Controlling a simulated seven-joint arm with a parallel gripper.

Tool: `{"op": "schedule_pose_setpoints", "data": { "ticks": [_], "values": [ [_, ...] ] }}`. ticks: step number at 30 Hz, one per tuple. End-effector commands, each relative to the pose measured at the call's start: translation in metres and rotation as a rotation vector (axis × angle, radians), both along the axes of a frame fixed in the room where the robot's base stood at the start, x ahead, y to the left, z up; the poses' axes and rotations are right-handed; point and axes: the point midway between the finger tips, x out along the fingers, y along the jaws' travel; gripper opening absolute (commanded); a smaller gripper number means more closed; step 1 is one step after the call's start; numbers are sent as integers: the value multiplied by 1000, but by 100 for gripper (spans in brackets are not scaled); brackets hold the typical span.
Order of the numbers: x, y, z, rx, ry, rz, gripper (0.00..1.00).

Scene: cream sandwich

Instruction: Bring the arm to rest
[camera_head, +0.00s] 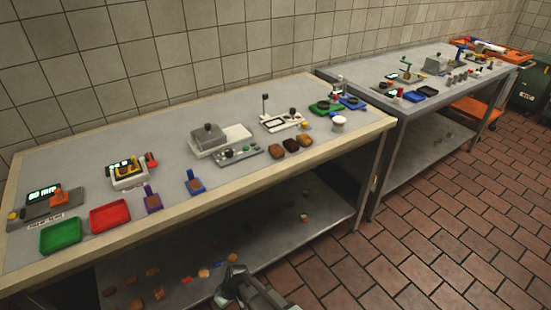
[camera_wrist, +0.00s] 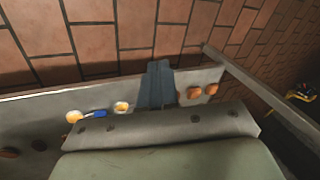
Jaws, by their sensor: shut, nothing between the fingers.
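My gripper (camera_head: 230,272) shows at the bottom middle of the head view, low in front of the near table (camera_head: 250,180) and apart from its top. In the wrist view, the dark fingers of my gripper (camera_wrist: 156,84) are together with nothing between them. Part of my arm runs off the bottom edge of the head view.
The near table's lower shelf (camera_head: 290,235) holds several scattered food pieces. Trays, including a red tray (camera_head: 110,216) and green tray (camera_head: 61,236), and small devices stand on top. A second table (camera_head: 440,85) stands to the right. The brick floor (camera_head: 440,220) is clear.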

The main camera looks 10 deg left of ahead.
Motion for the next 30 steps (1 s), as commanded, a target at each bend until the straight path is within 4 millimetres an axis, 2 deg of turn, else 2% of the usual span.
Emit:
{"op": "schedule_pose_setpoints", "data": {
  "ticks": [1, 3, 8, 14, 18, 23, 30],
  "values": [
    [5, -26, -4, -28, 12, -39, 0],
    [10, -56, -11, -70, 31, -89, 0],
    [16, -125, -25, -162, 71, -205, 0],
    [10, -207, -37, -276, 131, -350, 0],
    [-2, -261, -43, -352, 176, -449, 0],
    [-23, -318, -46, -440, 232, -561, 0],
    [-66, -391, -45, -568, 323, -722, 0]
  ]
}}
